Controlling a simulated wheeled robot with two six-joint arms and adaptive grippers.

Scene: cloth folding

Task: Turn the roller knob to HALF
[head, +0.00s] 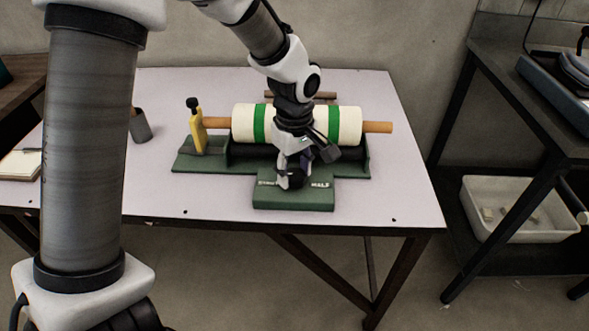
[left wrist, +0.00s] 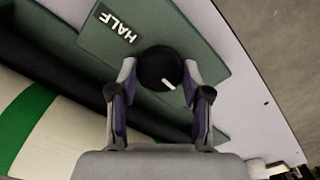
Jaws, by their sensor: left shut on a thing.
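The black roller knob (left wrist: 158,66) sits on the green base plate (head: 293,202) in front of the roller. A short white mark on the knob points to the lower right in the left wrist view, away from the white HALF label (left wrist: 115,23). The HALF label also shows in the head view (head: 320,185), right of the knob. My left gripper (head: 294,178) reaches down from above and is shut on the knob, one finger on each side of it. The knob is mostly hidden by the gripper in the head view. My right gripper is not in view.
The cream roller (head: 347,125) with green bands and wooden ends lies behind the knob. A yellow upright piece (head: 197,132) stands at the base's left end. A dark cup (head: 140,125) stands farther left. The white table (head: 400,185) is clear to the right.

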